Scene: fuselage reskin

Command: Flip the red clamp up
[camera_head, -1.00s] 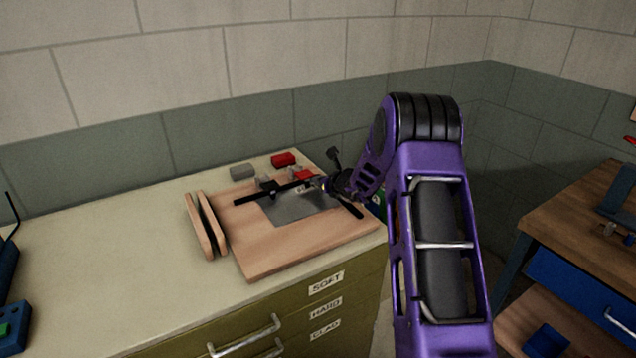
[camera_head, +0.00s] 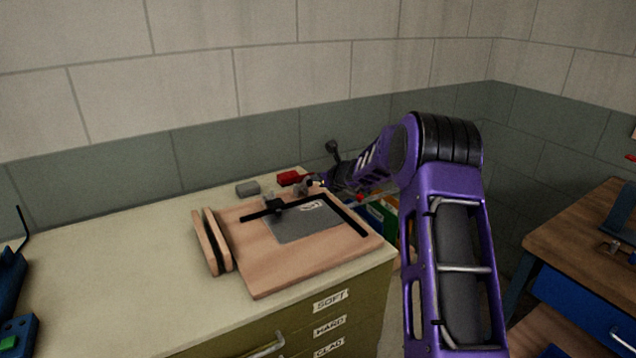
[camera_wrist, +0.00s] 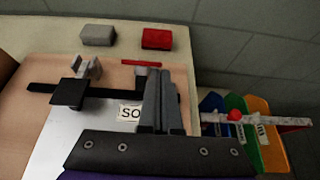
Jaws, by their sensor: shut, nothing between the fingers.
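My gripper (camera_wrist: 163,75) is shut and empty above the back part of the wooden board; in the head view its tips (camera_head: 314,183) are near the back right corner. In the wrist view a thin red bar (camera_wrist: 140,63) lies at the board's back edge, just beyond and left of the fingertips. It may be part of the red clamp; the fingers hide what is beside it. A grey clamp piece (camera_wrist: 88,67) with a black block (camera_wrist: 70,93) stands to its left. I cannot tell whether the fingers touch the bar.
A grey block (camera_wrist: 98,35) and a red block (camera_wrist: 157,39) lie behind the board (camera_head: 255,270). A metal sheet (camera_head: 300,226) lies on it under black strips. A pale bar with a red ball (camera_wrist: 235,115) sticks out at right, over coloured bins (camera_wrist: 238,130).

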